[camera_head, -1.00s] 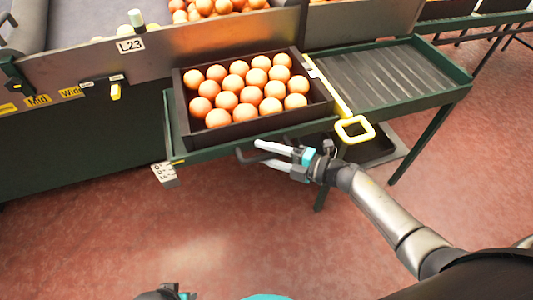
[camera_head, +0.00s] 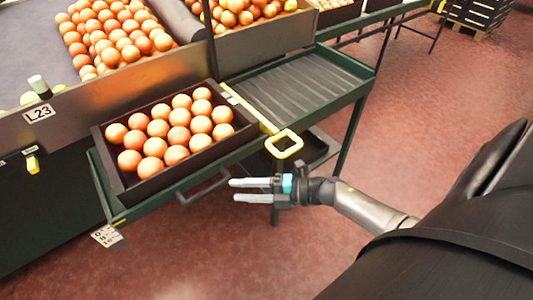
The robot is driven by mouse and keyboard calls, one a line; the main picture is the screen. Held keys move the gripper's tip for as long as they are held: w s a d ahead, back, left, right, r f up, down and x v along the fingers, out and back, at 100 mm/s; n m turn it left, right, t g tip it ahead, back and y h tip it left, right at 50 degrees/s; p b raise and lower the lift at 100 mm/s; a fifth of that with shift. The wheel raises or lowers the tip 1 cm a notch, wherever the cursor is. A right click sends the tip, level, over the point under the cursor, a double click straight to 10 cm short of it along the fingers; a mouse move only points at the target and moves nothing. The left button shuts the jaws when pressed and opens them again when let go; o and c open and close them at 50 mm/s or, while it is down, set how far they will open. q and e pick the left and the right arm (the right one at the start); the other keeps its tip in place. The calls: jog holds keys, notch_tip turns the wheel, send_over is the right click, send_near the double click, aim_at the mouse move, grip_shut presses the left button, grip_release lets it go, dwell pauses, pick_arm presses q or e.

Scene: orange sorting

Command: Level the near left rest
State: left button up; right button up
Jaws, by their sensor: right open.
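The near left rest (camera_head: 118,212) is a green-framed stand under a dark crate (camera_head: 203,155) full of oranges (camera_head: 179,117). The frames do not clearly show whether it is level or tilted. A dark bar handle (camera_head: 207,190) sticks out at its front side. A yellow loop handle (camera_head: 284,144) on a yellow bar lies at its right end. My right gripper (camera_head: 235,190) is open and empty. Its fingers point left, just right of the dark handle in the picture, and appear apart from it. My left gripper is not in view.
An empty ribbed green rest (camera_head: 305,85) adjoins on the right. A dark lower tray (camera_head: 318,150) sits below it. The red floor in front is free.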

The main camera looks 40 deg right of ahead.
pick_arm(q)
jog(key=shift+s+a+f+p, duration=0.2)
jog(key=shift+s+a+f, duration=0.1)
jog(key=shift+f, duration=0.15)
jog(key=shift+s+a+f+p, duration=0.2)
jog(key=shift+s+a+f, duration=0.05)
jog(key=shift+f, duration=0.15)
pick_arm(e)
jog(key=v, duration=0.6)
jog(key=shift+w, duration=0.1)
